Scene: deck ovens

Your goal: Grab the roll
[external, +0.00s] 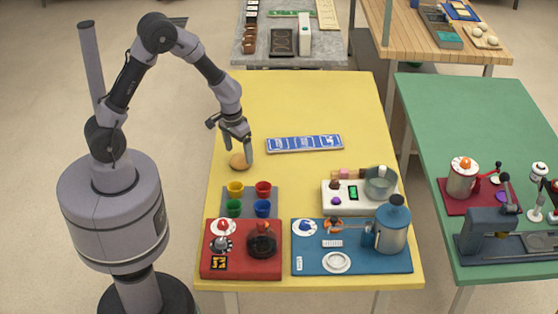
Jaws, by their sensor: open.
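The roll (238,162) is a small, round, golden-brown piece lying on the left part of the yellow table (300,98). My gripper (246,152) points down right at the roll, with its open fingers at the roll's upper right side. One finger overlaps the roll's right edge in the picture. I cannot tell whether the fingers touch the roll or straddle it.
A blue-and-white panel (304,144) lies right of the roll. A grey tray with colored cups (249,201) stands just in front of it. Red (242,264) and blue (351,262) appliance bases fill the front. The table's back is clear.

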